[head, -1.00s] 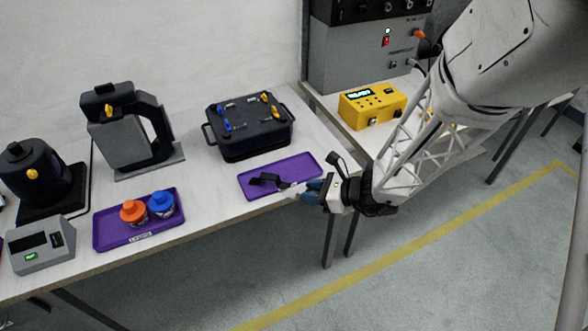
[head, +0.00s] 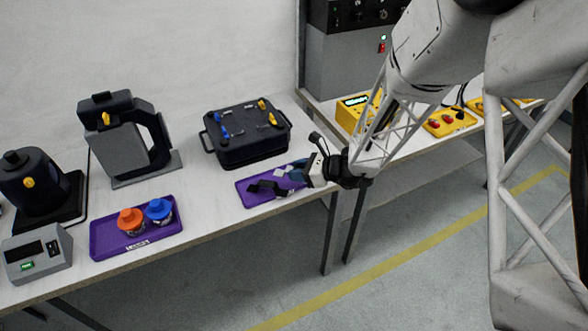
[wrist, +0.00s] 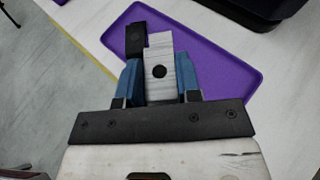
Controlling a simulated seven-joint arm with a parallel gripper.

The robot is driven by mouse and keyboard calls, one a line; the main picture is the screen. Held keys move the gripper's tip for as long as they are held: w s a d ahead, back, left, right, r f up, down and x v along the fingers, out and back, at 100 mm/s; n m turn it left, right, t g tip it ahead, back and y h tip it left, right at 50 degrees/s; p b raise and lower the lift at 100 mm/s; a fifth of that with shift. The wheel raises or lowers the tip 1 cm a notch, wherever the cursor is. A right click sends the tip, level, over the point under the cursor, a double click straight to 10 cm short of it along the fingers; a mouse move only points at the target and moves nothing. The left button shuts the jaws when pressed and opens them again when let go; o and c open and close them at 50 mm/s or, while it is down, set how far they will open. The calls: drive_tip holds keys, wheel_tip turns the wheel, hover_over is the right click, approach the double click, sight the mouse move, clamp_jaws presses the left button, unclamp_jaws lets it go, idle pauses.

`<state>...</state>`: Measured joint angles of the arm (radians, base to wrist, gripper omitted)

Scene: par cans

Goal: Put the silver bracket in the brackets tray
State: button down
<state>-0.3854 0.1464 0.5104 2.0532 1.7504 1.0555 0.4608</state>
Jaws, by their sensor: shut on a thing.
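The silver bracket (wrist: 160,62), pale with a dark round hole, is between the blue fingers of my gripper (wrist: 159,82) in the wrist view. My gripper (head: 300,171) is shut on it over the right part of the right-hand purple tray (head: 258,202). The silver bracket also shows in the head view (head: 281,173), partly hidden by the gripper. A black bracket (head: 263,187) lies in this tray, just left of the silver one. The black bracket (wrist: 135,41) looks very close to the silver one in the wrist view; I cannot tell if they touch.
A black case (head: 245,135) stands right behind the tray. Another purple tray (head: 105,228) at left holds an orange-lidded can (head: 131,221) and a blue-lidded can (head: 158,210). A yellow box (head: 351,116) is on the bench behind my arm. The table's front edge is close to the trays.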

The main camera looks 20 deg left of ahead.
drive_tip(key=shift+w+a+f, duration=0.15)
drive_tip(key=shift+w+a, duration=0.55)
drive_tip(key=shift+w, duration=0.35)
drive_tip(key=shift+w+a, duration=0.45)
drive_tip(key=shift+w, duration=0.2)
drive_tip(key=shift+f, duration=1.65)
drive_tip(key=shift+f, duration=0.15)
drive_tip(key=c, duration=0.8)
unclamp_jaws()
drive_tip(key=shift+v, duration=3.9)
